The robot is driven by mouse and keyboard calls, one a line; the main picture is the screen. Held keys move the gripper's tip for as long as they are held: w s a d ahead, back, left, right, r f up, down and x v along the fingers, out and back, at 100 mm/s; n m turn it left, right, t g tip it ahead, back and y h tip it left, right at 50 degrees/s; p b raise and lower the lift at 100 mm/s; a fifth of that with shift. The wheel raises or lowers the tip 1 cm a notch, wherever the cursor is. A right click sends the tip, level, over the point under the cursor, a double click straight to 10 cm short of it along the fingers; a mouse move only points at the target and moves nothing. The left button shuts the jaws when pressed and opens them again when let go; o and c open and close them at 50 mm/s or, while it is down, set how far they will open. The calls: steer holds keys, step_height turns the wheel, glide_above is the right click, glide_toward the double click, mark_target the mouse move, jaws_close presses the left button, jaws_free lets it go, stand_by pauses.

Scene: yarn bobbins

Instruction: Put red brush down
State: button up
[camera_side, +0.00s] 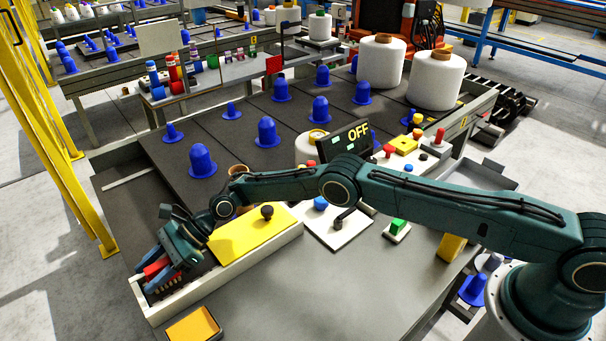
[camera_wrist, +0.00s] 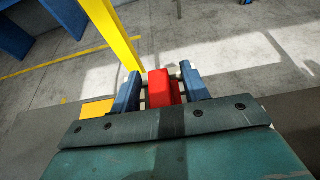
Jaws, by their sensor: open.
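The red brush (camera_side: 156,268) is at the left end of the long white tray (camera_side: 232,272), beside the tray's yellow lid. Its bristles point down, and I cannot tell whether they touch the tray floor. My gripper (camera_side: 153,272) points down over this end, with its blue fingers on either side of the brush. In the wrist view the red brush (camera_wrist: 160,88) stands between the two fingers of my gripper (camera_wrist: 161,74). The jaws are open, with a narrow gap visible beside the brush.
The yellow lid (camera_side: 250,234) with a black knob covers the tray's right part. A yellow-orange pad (camera_side: 193,326) lies in front of the tray. Blue bobbin holders (camera_side: 202,160) stand behind on the dark panels. A control panel (camera_side: 345,142) reads OFF.

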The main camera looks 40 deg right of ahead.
mark_target(150, 269)
stand_by(0.3)
jaws_close()
steer(key=shift+r, duration=0.15)
step_height(150, 269, up, 20)
stand_by(0.9)
stand_by(0.4)
